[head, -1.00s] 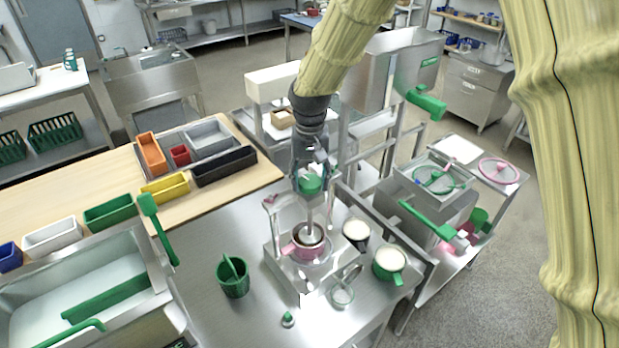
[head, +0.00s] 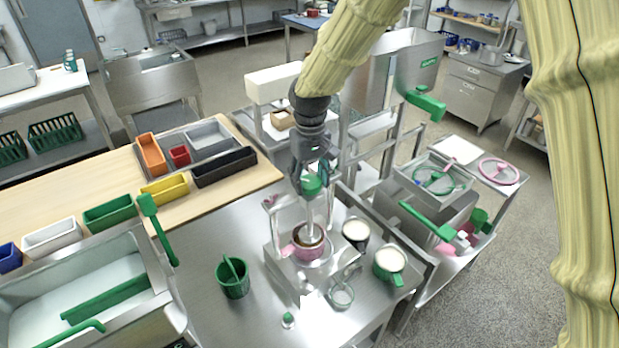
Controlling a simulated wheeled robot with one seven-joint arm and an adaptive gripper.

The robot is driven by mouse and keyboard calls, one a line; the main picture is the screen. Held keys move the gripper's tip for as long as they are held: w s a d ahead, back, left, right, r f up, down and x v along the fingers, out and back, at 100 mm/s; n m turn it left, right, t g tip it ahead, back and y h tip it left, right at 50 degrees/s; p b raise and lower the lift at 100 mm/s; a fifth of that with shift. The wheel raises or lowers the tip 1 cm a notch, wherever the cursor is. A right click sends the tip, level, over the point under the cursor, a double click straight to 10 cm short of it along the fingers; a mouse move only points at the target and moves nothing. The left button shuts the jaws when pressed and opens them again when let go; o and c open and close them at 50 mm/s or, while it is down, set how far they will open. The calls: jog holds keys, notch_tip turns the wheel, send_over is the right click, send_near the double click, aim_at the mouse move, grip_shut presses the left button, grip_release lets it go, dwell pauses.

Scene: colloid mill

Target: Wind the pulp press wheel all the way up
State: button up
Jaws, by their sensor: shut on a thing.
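The pulp press (head: 270,240) is a metal frame on the steel table in the head view, with an upright spindle in its middle. A green wheel (head: 311,187) sits at the top of the spindle. My gripper (head: 312,177) comes down from above and is shut on the green wheel; the fingers hide part of it. Under the spindle stands a pink pot (head: 293,250) with dark contents. The spindle's lower end reaches into the pot's opening; its exact depth is hard to tell.
Close to the press stand a dark cup (head: 355,234), a green mug (head: 390,265), a glass strainer (head: 342,294) and a green beaker (head: 232,278). A metal rail (head: 415,258) runs along the right. The table's front left is mostly clear.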

aim_at(310, 182)
jog(key=shift+s+f, duration=0.1)
jog(key=shift+f, duration=0.1)
jog(key=o, duration=1)
jog(key=shift+o, duration=0.2)
jog(key=shift+r, duration=0.15)
notch_tip(310, 182, up, 12)
